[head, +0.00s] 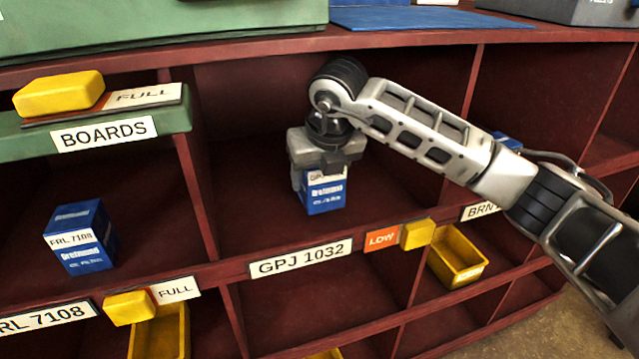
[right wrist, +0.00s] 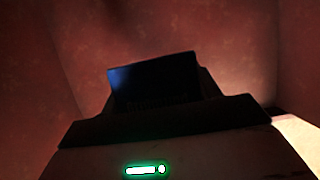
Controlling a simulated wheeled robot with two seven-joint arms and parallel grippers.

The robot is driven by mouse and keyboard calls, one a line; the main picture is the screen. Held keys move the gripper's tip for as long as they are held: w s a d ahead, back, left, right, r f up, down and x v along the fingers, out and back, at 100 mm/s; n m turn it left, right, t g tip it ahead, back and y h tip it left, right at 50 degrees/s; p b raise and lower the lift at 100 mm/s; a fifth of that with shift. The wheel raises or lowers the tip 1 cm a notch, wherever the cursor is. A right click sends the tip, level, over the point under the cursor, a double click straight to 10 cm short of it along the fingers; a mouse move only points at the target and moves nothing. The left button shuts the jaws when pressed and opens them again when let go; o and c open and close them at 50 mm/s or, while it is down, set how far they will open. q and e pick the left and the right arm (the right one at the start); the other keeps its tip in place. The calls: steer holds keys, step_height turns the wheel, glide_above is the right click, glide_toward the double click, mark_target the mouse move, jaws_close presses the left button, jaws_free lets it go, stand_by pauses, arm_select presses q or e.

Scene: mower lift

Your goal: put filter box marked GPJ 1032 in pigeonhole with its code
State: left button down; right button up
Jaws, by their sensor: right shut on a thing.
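The blue and white filter box (head: 325,194) is upright inside the pigeonhole labelled GPJ 1032 (head: 300,258). The top of its white label shows "GPJ", partly covered by my gripper. My right gripper (head: 320,168) reaches in from the right and is shut on the top of this box. The box's base is at or just above the pigeonhole floor; I cannot tell which. In the right wrist view the box (right wrist: 155,82) is a dark shape beyond the gripper body. My left gripper is not in view.
A box marked FRL 7108 (head: 80,237) stands in the pigeonhole to the left. Yellow blocks sit by the FULL and LOW (head: 381,239) tags. A yellow bin (head: 457,256) is at the lower right. Red dividers bound the pigeonhole, with free floor around the held box.

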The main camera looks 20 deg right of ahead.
step_height(320, 180, down, 2)
steer(key=shift+f, duration=0.1)
steer(key=shift+f, duration=0.1)
steer(key=o, duration=1.2)
steer(key=shift+c, duration=0.2)
